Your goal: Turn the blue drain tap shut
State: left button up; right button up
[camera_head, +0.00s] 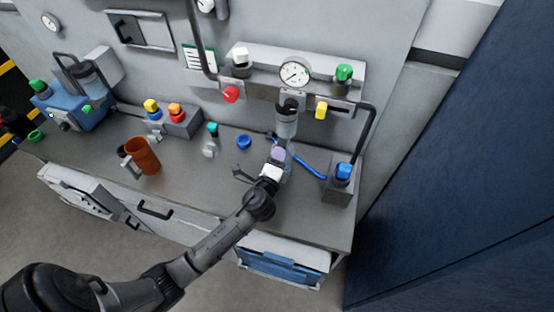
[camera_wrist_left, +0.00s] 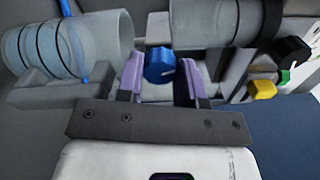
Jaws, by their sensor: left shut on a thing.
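The blue drain tap (camera_wrist_left: 159,66) is a round blue knob with a pale mark on its face. It sits between the two purple fingers of my left gripper (camera_wrist_left: 160,76) in the left wrist view. The gripper is shut on it. In the head view, my left gripper (camera_head: 278,154) is below the clear filter bowl (camera_head: 286,122), and the tap is hidden there. My right gripper is in neither view.
A blue-capped box (camera_head: 340,183) stands to the right, with a blue hose (camera_head: 308,167) nearby. A blue ring (camera_head: 243,141), a teal-topped bottle (camera_head: 210,140) and an orange mug (camera_head: 142,156) are to the left. A gauge (camera_head: 295,72) and a yellow knob (camera_head: 321,109) are above.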

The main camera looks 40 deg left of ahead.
pick_arm(q)
jog(key=n+b, duration=0.1)
jog(key=n, duration=0.2)
jog(key=shift+f, duration=0.1)
jog(key=shift+n, duration=1.3)
jog(key=o, duration=0.9)
